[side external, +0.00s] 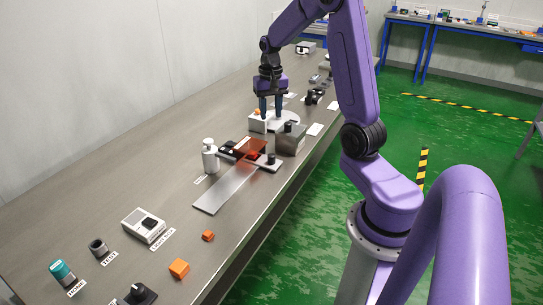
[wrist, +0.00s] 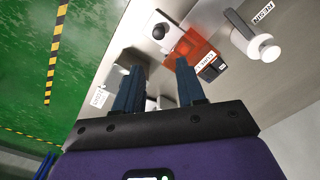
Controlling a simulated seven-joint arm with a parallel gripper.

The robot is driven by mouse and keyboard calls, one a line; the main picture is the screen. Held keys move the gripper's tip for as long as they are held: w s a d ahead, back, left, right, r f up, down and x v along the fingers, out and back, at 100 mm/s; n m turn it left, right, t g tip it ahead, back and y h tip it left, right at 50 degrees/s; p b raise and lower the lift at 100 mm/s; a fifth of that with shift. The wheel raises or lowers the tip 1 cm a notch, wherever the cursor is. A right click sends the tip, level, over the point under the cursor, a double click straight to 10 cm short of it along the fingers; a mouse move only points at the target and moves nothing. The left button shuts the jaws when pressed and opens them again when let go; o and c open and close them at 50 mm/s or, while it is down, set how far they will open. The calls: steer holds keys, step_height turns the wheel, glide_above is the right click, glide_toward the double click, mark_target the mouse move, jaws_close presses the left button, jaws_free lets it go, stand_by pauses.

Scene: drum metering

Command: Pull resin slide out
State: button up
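I cannot tell which part is the resin slide. My gripper is apart from these.
A white pump bottle (side external: 210,156) stands left of the strip; a RESIN card (wrist: 264,12) lies near the bottle in the wrist view. Small orange cubes (side external: 179,268) lie nearer the camera.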

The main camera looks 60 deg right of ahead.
mark_target(271, 155)
steer(key=f, duration=1.7)
steer(key=shift+d+f, duration=0.2)
steer(key=shift+f, duration=0.05)
jaws_close()
